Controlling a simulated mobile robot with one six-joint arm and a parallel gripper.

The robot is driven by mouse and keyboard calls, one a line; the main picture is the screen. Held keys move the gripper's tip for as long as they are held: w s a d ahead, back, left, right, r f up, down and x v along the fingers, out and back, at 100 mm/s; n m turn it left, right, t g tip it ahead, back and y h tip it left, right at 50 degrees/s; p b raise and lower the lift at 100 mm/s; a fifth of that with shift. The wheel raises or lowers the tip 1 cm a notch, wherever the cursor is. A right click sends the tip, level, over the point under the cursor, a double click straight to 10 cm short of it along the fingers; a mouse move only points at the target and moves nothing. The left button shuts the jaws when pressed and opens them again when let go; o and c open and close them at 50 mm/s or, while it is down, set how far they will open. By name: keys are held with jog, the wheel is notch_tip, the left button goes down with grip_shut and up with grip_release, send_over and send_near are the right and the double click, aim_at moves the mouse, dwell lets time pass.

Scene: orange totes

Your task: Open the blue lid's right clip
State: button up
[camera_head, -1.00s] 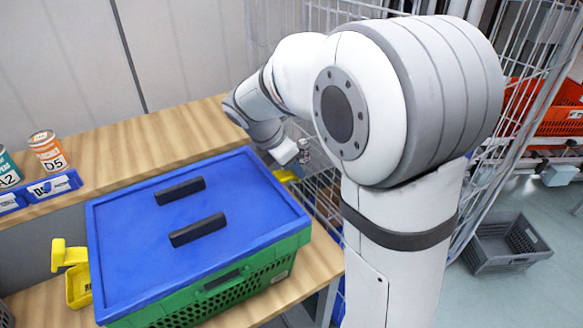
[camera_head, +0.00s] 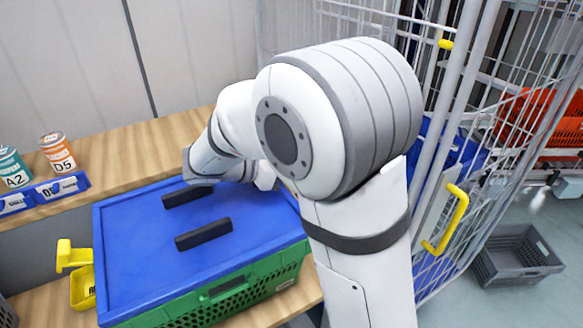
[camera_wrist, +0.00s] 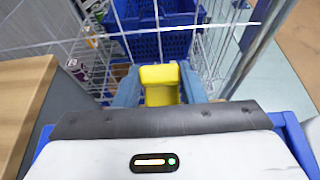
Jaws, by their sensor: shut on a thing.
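The blue lid (camera_head: 140,245) lies on a green crate (camera_head: 270,275) on the wooden table and has two black handles. The yellow right clip (camera_wrist: 159,82) shows in the wrist view beyond the lid's edge. My gripper (camera_wrist: 161,92) has a blue-grey finger on each side of this clip and is shut on it. In the head view my arm hides the right clip and my fingertips. The yellow left clip (camera_head: 80,275) stands out from the crate's left side.
A wire cage (camera_head: 440,110) with a yellow handle (camera_head: 452,220) stands close on the right. A blue crate (camera_wrist: 160,35) is inside it. Cans and blue bins (camera_head: 50,192) sit at the back left. A grey crate (camera_head: 515,255) is on the floor.

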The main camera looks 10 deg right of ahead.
aim_at(263, 193)
dwell(0.5)
jog(key=o, duration=1)
jog(key=v, duration=0.8)
jog(key=shift+f, duration=0.1)
